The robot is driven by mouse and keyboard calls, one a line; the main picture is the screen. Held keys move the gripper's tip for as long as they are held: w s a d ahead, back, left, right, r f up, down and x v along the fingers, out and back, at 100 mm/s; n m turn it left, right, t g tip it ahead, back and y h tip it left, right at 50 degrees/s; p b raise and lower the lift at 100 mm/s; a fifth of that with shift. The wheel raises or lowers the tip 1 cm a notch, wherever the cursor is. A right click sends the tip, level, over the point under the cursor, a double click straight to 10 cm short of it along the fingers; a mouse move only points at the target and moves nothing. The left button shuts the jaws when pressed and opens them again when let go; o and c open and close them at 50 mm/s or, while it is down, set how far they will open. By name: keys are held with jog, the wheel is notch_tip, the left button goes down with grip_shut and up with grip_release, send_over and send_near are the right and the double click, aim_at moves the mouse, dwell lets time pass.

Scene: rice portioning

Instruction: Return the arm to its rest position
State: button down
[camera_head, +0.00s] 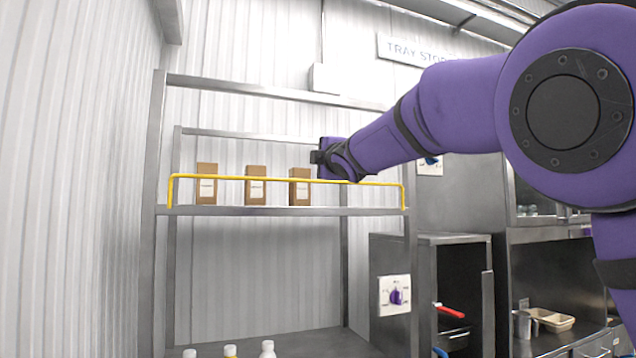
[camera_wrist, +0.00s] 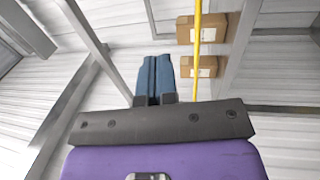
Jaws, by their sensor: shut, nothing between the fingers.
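My purple arm reaches from the right of the head view toward the metal shelf rack (camera_head: 240,211). Its dark end is in front of the rack, near the rightmost carton; the fingers are hard to make out there. In the wrist view my gripper (camera_wrist: 153,62) shows two blue fingers pressed together with nothing between them. The yellow rail (camera_head: 230,178) of the shelf runs close beside the fingers in the wrist view (camera_wrist: 197,40).
Three brown cartons (camera_head: 255,185) stand on the shelf behind the rail. Bottles (camera_head: 267,350) stand low at the bottom edge. A ribbed wall closes off the left.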

jog(key=s+d+f+m+g+h, duration=0.1)
jog(key=d+f+m+g+h, duration=0.1)
jog(key=d+f+m, duration=0.45)
jog(key=s+d+f+m+g+h, duration=0.1)
jog(key=d+f+m+h, duration=0.15)
jog(key=d, duration=0.75)
jog(key=s+d+f+m+g, duration=0.3)
jog(key=s+d+f+m, duration=0.1)
jog(key=s+d+f, duration=0.4)
jog(key=s+f+m+g, duration=0.2)
jog(key=s+f, duration=0.4)
jog(key=s, duration=0.6)
jog(key=s+a+f+m+g, duration=0.1)
jog(key=s+f+m+g, duration=0.2)
jog(key=s, duration=0.9)
jog(key=s+f+m+g+h, duration=0.1)
jog(key=s+f+m+g, duration=0.2)
jog(key=s+f, duration=0.6)
jog(key=s, duration=0.2)
jog(key=shift+s+a+f, duration=0.25)
jog(key=shift+s+a, duration=0.1)
jog(key=shift+s, duration=0.05)
